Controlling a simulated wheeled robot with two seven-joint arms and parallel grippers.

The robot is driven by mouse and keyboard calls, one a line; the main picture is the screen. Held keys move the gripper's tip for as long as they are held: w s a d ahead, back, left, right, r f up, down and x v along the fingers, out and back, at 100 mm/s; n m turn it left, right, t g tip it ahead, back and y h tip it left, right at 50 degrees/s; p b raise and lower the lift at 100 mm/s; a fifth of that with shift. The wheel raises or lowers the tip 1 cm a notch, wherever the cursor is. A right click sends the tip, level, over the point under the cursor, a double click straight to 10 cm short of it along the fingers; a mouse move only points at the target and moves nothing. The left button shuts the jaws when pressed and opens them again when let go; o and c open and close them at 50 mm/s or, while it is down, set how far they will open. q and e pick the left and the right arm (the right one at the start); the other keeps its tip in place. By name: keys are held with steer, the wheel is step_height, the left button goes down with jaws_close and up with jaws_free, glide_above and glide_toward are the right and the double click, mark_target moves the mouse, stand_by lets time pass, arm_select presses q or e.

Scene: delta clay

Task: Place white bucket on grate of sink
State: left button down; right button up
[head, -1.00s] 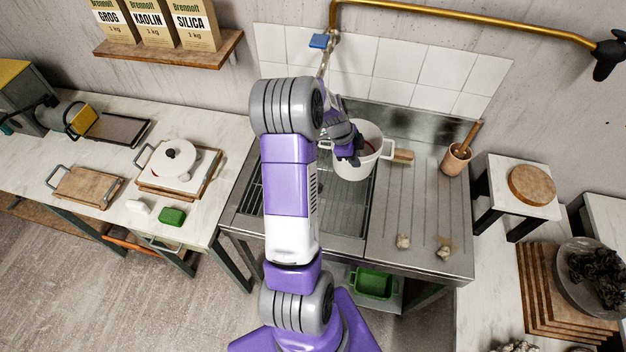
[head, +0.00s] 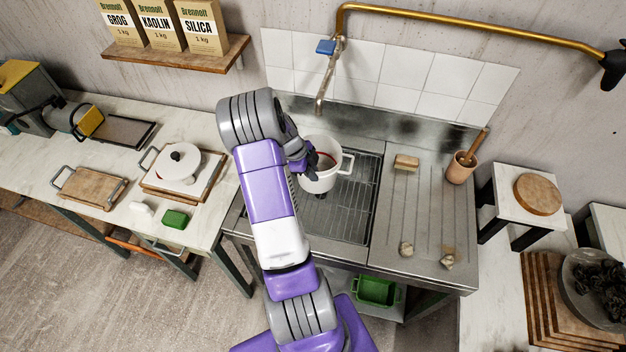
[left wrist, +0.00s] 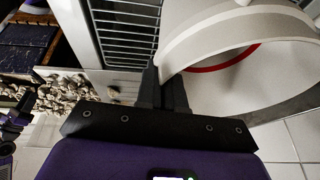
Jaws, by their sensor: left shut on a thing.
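The white bucket (head: 322,179) is upright over the left part of the sink, below the brass tap (head: 328,75). My left gripper (head: 308,163) is shut on the bucket's left rim. In the left wrist view, the dark fingers (left wrist: 163,85) pinch the wall of the bucket (left wrist: 225,45), and a red line shows inside it. The sink grate (head: 355,200) shows to the right of and below the bucket. I cannot tell whether the bucket's base touches the grate. My arm hides the left part of the sink. My right gripper is not in view.
The drainboard (head: 425,215) to the right holds a wooden brush (head: 406,163), a terracotta cup (head: 460,166) and two small lumps. The tiled wall (head: 400,75) closes the back.

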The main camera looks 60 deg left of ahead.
arm_select(q)
step_height(320, 180, down, 4)
steer(key=shift+r, duration=0.1)
steer(key=c, duration=1.7)
jaws_free()
steer(key=shift+d+f, duration=0.1)
steer(key=shift+f, duration=0.1)
steer(key=o, duration=0.4)
steer(key=shift+o, duration=0.2)
